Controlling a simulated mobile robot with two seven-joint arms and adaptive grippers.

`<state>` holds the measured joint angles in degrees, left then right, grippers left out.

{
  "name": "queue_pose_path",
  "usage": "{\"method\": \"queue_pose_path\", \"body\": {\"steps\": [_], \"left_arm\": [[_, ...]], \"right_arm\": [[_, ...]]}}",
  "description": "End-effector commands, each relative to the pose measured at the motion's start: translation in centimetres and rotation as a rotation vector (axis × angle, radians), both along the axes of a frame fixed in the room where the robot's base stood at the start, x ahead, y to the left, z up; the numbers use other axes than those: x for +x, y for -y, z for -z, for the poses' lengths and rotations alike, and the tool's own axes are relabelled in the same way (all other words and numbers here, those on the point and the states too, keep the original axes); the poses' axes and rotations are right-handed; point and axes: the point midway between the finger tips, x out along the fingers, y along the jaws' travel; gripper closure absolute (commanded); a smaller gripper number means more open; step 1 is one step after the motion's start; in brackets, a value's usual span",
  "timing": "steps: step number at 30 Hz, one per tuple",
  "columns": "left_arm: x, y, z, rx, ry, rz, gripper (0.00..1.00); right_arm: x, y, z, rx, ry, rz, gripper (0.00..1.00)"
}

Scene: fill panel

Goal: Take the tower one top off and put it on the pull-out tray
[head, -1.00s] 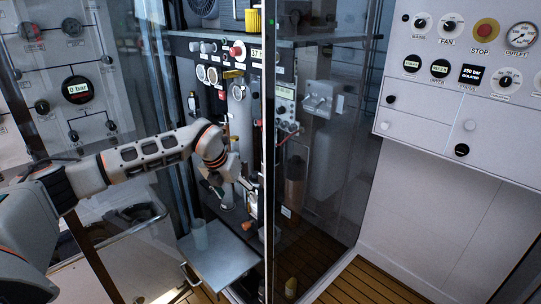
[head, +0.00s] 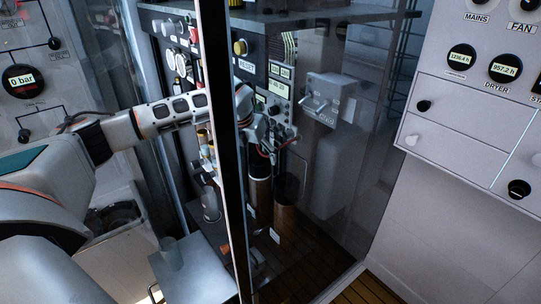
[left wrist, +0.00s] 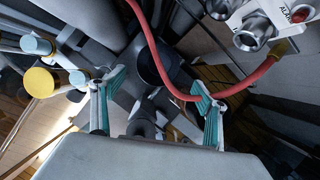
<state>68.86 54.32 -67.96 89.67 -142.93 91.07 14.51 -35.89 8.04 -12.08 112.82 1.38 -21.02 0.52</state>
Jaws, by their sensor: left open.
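My left gripper (head: 272,146) is behind the dark cabinet post, seen through the glass, just above a brown cylinder with a dark upper end (head: 260,180). A second brown cylinder (head: 286,205) stands beside it. I cannot tell which is tower one. In the left wrist view my left gripper (left wrist: 160,88) is open, its teal fingers apart and nothing held. A dark round part (left wrist: 150,66) lies between and beyond the fingertips, perhaps a tower top. The grey pull-out tray (head: 205,276) sticks out at the lower left. My right gripper is not in view.
A red hose (left wrist: 160,60) curves past the fingers. The dark post (head: 232,200) and the glass lie in front of the arm.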

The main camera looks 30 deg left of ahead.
Motion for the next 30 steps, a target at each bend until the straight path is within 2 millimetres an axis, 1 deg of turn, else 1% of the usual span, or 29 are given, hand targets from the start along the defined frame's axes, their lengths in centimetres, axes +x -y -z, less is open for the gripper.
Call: {"method": "queue_pose_path", "body": {"steps": [3,9,14,18,21,24,29,30], "left_arm": [[0.2,-0.1,0.6,0.002,-0.002,-0.002,0.26],[1.0,-0.2,2.4,0.001,-0.001,-0.002,0.26],[1.8,-0.5,4.1,0.001,-0.003,-0.002,0.26],[2.6,-0.7,6.0,0.000,-0.002,-0.001,0.26],[3.0,-0.8,6.8,0.001,-0.001,-0.003,0.26],[3.1,-0.8,7.2,0.002,0.000,-0.001,0.26],[3.1,-0.8,7.2,0.002,0.000,-0.001,0.26],[3.1,-0.8,7.2,0.002,0.000,-0.001,0.29]], "right_arm": [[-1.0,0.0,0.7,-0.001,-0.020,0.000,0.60],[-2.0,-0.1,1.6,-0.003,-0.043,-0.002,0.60],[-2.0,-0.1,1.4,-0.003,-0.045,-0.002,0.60],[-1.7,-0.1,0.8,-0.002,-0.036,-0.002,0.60],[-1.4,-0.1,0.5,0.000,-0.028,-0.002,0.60],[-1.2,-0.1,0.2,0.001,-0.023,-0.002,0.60],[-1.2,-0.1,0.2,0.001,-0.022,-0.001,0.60],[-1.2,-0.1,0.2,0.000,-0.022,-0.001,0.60]]}}
